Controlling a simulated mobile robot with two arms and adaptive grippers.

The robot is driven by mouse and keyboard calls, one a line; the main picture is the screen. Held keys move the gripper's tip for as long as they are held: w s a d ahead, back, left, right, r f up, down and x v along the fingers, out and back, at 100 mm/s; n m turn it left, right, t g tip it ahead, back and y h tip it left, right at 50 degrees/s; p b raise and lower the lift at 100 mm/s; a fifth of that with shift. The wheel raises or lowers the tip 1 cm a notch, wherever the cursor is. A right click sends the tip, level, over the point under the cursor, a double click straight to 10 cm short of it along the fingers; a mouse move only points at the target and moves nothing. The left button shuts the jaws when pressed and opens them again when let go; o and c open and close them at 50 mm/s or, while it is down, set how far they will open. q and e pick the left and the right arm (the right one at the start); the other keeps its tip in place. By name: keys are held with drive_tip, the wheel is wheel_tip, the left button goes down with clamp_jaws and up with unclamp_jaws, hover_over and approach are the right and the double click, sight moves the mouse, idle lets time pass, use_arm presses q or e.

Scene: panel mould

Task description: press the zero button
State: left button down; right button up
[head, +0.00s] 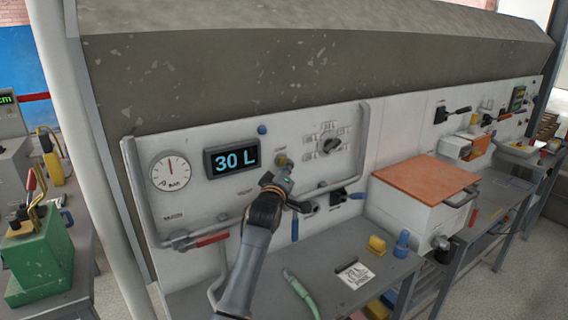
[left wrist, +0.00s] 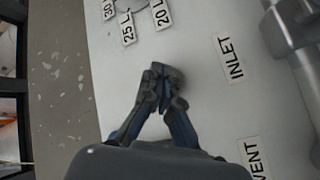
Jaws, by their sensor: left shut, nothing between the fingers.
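The white panel (head: 210,205) carries a display (head: 231,158) reading "30 L". To its right is a small round yellowish button-like part (head: 281,159) with a small label above it that is too small to read; it may be the zero button. My left gripper (head: 284,172) is shut and empty, its fingertips at or just below this part; I cannot tell whether they touch. In the left wrist view the closed fingertips (left wrist: 161,76) point at the white panel, and no button shows there; it may be hidden behind them. My right gripper is not in view.
A round gauge (head: 171,171) is at the panel's left, and a selector dial (head: 328,143) is right of my gripper. A red-handled lever (head: 212,240) and pipes sit lower. A white box with an orange lid (head: 426,174) stands at right.

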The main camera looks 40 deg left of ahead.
use_arm(q)
drive_tip(key=shift+w+a, duration=0.15)
drive_tip(key=shift+a, duration=0.25)
idle(0.4)
drive_tip(key=shift+d, duration=0.15)
drive_tip(key=shift+s+d+p, duration=0.4)
drive_tip(key=shift+d, duration=0.25)
drive_tip(key=shift+d, duration=0.15)
drive_tip(key=d, duration=0.1)
drive_tip(key=s+d+p, duration=0.1)
drive_tip(key=d, duration=0.1)
drive_tip(key=s+d, duration=0.1)
drive_tip(key=shift+d+p, duration=0.2)
drive_tip(key=shift+p, duration=0.15)
idle(0.7)
